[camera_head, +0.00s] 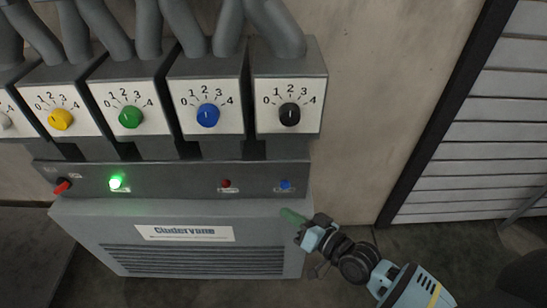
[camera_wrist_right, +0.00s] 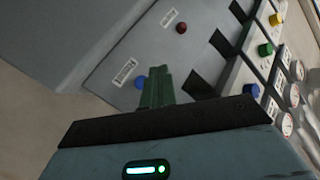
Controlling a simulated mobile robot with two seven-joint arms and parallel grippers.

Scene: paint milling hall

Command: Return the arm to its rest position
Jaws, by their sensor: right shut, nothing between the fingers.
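My right gripper (camera_head: 292,216) is in the head view at the lower right corner of the machine's control panel (camera_head: 200,181). Its green fingers are shut and hold nothing. It also shows in the right wrist view (camera_wrist_right: 157,88), pointing toward the panel beside the blue button (camera_wrist_right: 140,82). In the head view the blue button (camera_head: 285,184) is just above the fingertips; I cannot tell how far apart they are in depth. My left gripper is not in view.
Dials in yellow (camera_head: 60,119), green (camera_head: 131,117), blue (camera_head: 208,115) and black (camera_head: 290,114) sit above the panel. A slatted shutter (camera_head: 490,140) is at right.

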